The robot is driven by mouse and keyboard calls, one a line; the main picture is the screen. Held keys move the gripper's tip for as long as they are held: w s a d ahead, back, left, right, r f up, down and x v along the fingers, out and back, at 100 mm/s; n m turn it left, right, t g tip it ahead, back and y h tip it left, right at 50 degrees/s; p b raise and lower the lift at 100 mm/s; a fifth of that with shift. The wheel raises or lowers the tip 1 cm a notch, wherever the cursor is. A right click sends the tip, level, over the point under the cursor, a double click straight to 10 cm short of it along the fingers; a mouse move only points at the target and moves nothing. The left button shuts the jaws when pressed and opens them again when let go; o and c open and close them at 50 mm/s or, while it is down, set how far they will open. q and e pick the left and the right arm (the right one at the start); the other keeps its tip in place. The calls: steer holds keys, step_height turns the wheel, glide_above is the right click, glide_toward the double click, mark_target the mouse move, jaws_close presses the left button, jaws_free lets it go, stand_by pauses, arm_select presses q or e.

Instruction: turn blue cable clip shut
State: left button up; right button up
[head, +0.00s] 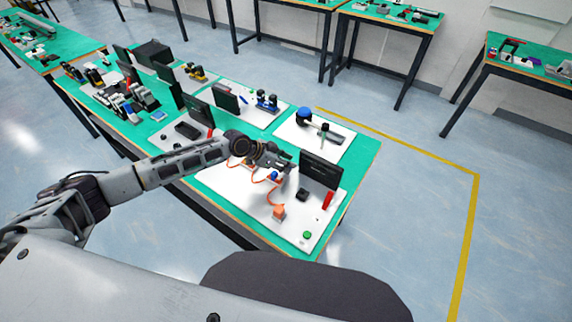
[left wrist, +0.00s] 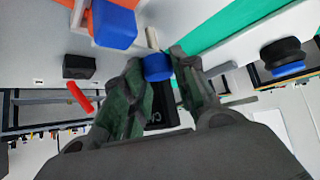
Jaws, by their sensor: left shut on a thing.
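The blue cable clip (head: 274,175) shows as a small blue spot on the white board, just below my left gripper (head: 284,162) in the head view. In the left wrist view a small round blue piece (left wrist: 158,67) sits between the fingertips of my left gripper (left wrist: 160,78), which is shut on it. A larger blue block (left wrist: 113,27) is up and left of the fingers, beside an orange part. I cannot tell how these two blue pieces join. An orange cable (head: 258,182) loops over the board to an orange block (head: 279,212). My right gripper is not in view.
A dark screen (head: 319,171) stands close right of my left gripper. A black block (head: 303,194), red bar (head: 328,201) and green button (head: 307,235) are on the same white board (head: 255,205). Another board with a blue-topped part (head: 304,114) lies behind.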

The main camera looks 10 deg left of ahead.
arm_select(q)
steer(key=shift+s+a+f, duration=0.1)
steer(key=shift+s+f, duration=0.05)
steer(key=shift+f, duration=0.1)
steer(key=o, duration=1)
steer(key=shift+r, duration=0.1)
steer(key=shift+a+r, duration=0.1)
steer(key=shift+r, duration=0.1)
steer(key=shift+v, duration=5.75)
